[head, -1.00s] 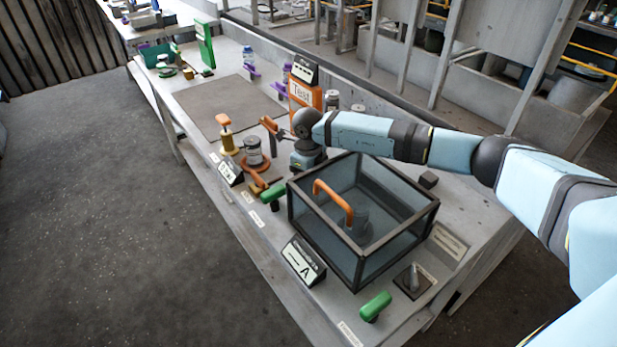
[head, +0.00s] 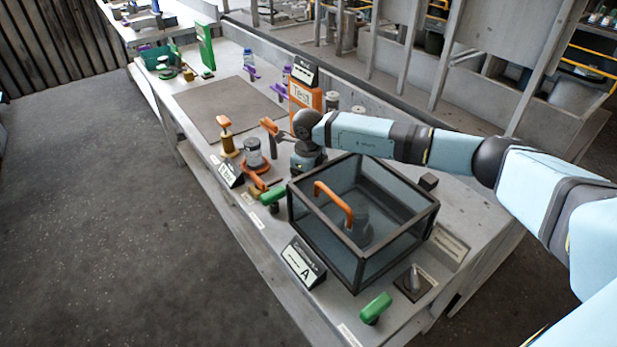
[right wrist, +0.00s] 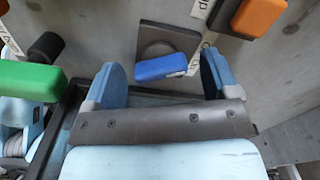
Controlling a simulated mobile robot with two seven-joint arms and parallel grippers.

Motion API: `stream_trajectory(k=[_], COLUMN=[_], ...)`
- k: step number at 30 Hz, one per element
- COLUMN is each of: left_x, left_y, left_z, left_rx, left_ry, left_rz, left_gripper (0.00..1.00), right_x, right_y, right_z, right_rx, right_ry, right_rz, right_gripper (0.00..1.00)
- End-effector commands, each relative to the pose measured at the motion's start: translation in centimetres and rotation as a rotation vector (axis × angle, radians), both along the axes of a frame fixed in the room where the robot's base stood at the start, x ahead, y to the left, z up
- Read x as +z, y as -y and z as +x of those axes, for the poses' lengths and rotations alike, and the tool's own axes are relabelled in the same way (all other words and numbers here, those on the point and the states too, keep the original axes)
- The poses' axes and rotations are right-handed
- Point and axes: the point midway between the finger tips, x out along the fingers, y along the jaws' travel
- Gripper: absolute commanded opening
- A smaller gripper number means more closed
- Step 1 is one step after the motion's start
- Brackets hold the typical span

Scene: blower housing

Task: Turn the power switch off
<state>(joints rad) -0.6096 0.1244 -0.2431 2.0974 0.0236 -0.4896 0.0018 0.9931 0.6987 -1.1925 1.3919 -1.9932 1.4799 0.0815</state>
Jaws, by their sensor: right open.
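In the right wrist view, a blue handle (right wrist: 160,68) sits in front of a dark square plate (right wrist: 168,42) on the grey bench top. I take it for the power switch, but its label is not readable. My right gripper (right wrist: 162,80) is open, with one blue finger on each side of the handle. A gap shows at both sides, and I see no clear contact. In the head view my right arm hides this handle. My left gripper is in neither view.
A green handle (right wrist: 30,80) and an orange handle (right wrist: 258,16) flank the gripper in the wrist view. In the head view, a glass-sided box (head: 388,262) with an orange handle (head: 333,203) stands in front of my arm. An orange Test box (head: 304,96) stands behind.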

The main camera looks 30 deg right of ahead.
Motion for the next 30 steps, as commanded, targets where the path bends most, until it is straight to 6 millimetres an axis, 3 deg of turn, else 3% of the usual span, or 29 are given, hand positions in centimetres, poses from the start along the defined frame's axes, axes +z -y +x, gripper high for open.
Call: stream_trajectory(k=[5,18,24,30], left_x=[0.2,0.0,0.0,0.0], left_y=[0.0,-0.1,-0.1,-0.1], left_z=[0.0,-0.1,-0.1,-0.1], left_rx=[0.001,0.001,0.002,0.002], left_ry=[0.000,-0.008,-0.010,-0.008], left_rz=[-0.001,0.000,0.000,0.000], left_gripper=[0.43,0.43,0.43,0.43], right_x=[2.3,11.6,13.5,13.8], right_y=[0.0,0.0,0.1,0.0], right_z=[0.1,0.1,0.1,0.0], right_rx=[0.000,0.000,-0.001,-0.001], right_ry=[0.004,0.004,0.002,0.001], right_rz=[0.000,0.000,0.000,0.000], right_gripper=[0.81,0.81,0.81,0.81])
